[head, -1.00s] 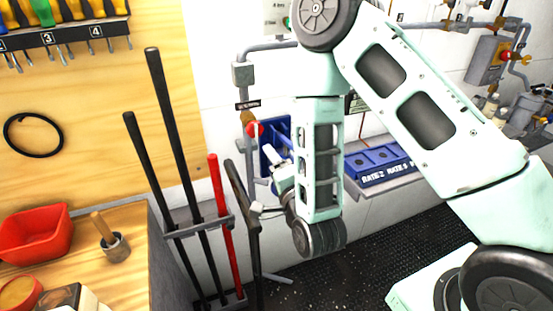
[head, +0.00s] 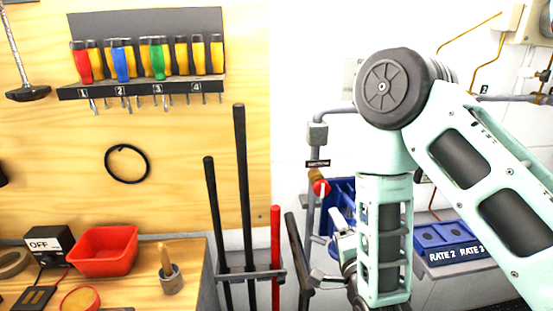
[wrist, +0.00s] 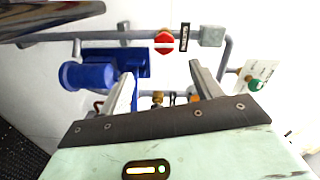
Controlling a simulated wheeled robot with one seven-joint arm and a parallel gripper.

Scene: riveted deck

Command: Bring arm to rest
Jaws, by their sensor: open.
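My gripper (wrist: 157,88) is in the wrist view with its two fingers spread apart and nothing between them. Past the fingers are a pipe with a red valve handle (wrist: 165,42) and a blue fitting (wrist: 88,76) on the white wall. In the head view my pale green arm is bent at the elbow, with the forearm hanging down. The gripper there is mostly hidden behind the forearm, near the blue fitting (head: 341,196).
Long-handled tools (head: 246,200) stand in a rack left of my forearm. A wooden bench (head: 205,262) with a red tray (head: 103,250) is at lower left. Screwdrivers (head: 150,62) hang on the board above.

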